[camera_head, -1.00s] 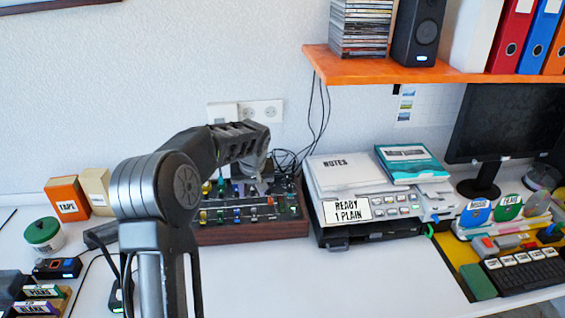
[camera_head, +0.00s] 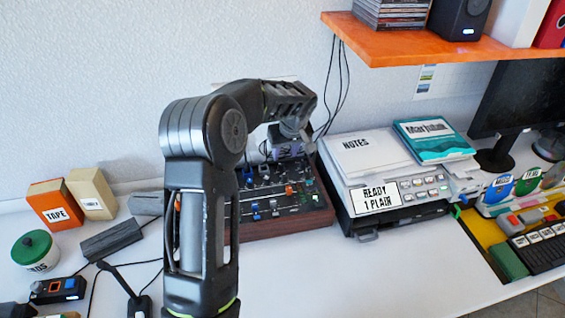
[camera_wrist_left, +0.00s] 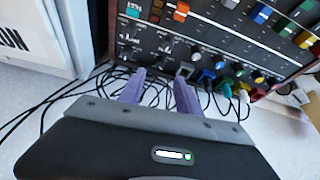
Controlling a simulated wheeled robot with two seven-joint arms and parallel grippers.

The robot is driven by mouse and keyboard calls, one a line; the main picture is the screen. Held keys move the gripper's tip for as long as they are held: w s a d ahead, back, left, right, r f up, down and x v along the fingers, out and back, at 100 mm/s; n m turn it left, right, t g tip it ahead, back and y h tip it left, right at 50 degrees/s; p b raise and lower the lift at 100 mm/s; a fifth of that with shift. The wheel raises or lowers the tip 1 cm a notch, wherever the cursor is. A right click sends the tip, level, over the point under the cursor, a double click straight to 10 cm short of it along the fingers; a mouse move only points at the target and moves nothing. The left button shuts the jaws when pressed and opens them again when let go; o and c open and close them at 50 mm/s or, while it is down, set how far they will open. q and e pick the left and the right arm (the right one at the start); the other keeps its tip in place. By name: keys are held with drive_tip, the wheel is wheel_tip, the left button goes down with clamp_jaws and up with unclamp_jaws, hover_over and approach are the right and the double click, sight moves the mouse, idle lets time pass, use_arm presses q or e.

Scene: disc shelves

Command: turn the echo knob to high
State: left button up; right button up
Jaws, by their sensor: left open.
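A mixer (camera_head: 318,218) with wooden sides stands on the desk against the wall, with several knobs and coloured sliders. My left arm hides its left part. In the left wrist view its dark panel (camera_wrist_left: 215,45) shows several small knobs, an orange slider and a teal label; I cannot read which knob is the echo one. My left gripper (camera_head: 291,150) is over the mixer's back right part. In the left wrist view its two purple fingers (camera_wrist_left: 159,84) are apart and empty, pointing at the panel's back edge near the knobs. My right gripper is not in view.
A printer (camera_head: 443,207) with notes and a teal book stands right of the mixer. Cables (camera_wrist_left: 70,95) lie behind the mixer. A tape box (camera_head: 55,204) and a green-lidded jar (camera_head: 36,250) are at left. An orange shelf (camera_head: 430,47) hangs above.

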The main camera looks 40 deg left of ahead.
sight(281, 165)
use_arm(q)
drive_tip(key=shift+p+x, duration=0.8)
drive_tip(key=shift+x, duration=3.05)
drive_tip(key=shift+c, duration=0.6)
clamp_jaws()
